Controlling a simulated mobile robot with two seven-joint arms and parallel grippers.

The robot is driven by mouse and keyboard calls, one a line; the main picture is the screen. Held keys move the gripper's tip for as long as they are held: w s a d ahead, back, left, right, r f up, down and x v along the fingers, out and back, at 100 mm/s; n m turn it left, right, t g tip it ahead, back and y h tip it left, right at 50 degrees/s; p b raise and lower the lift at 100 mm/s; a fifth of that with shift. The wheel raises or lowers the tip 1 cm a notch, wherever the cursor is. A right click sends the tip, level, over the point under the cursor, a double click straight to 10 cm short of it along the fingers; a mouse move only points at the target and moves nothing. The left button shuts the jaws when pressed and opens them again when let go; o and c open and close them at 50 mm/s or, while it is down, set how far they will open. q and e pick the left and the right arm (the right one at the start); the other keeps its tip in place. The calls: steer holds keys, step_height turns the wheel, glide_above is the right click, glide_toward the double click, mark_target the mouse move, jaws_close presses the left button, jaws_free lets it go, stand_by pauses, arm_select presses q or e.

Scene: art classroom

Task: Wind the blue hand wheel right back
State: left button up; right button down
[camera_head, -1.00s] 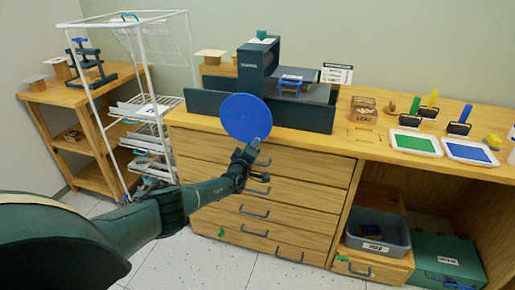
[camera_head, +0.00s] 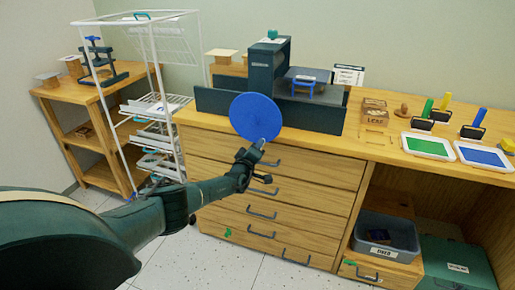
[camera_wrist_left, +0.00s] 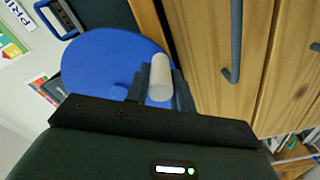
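The blue hand wheel (camera_head: 253,112) is a flat disc on the front of the dark press (camera_head: 262,75), above the drawers. A short pale handle (camera_wrist_left: 160,78) sticks out of the wheel near its lower edge. In the head view my left gripper (camera_head: 262,146) is at this handle, low on the wheel. In the left wrist view the wheel (camera_wrist_left: 100,60) lies beyond the fingers, and the handle sits between them, seemingly gripped. My gripper hides part of the wheel's lower edge. My right gripper is out of view.
The wooden drawer cabinet (camera_head: 270,195) with dark handles is under the press. A white wire rack (camera_head: 168,110) stands left of it. Green (camera_head: 428,147) and blue (camera_head: 483,156) ink trays lie on the counter to the right. Pale floor is free in front.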

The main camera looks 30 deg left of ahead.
arm_select(q)
steer(key=o, duration=0.4)
steer(key=shift+c, duration=0.2)
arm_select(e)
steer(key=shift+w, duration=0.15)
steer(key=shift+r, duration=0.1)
arm_select(q)
steer(key=shift+s+d+r+p, duration=0.2)
steer(key=shift+s+p, duration=0.4)
steer(key=shift+p, duration=0.45)
steer(key=p+v, duration=0.7)
steer(key=v, duration=0.4)
steer(key=shift+s+f, duration=0.3)
steer(key=shift+s, duration=0.1)
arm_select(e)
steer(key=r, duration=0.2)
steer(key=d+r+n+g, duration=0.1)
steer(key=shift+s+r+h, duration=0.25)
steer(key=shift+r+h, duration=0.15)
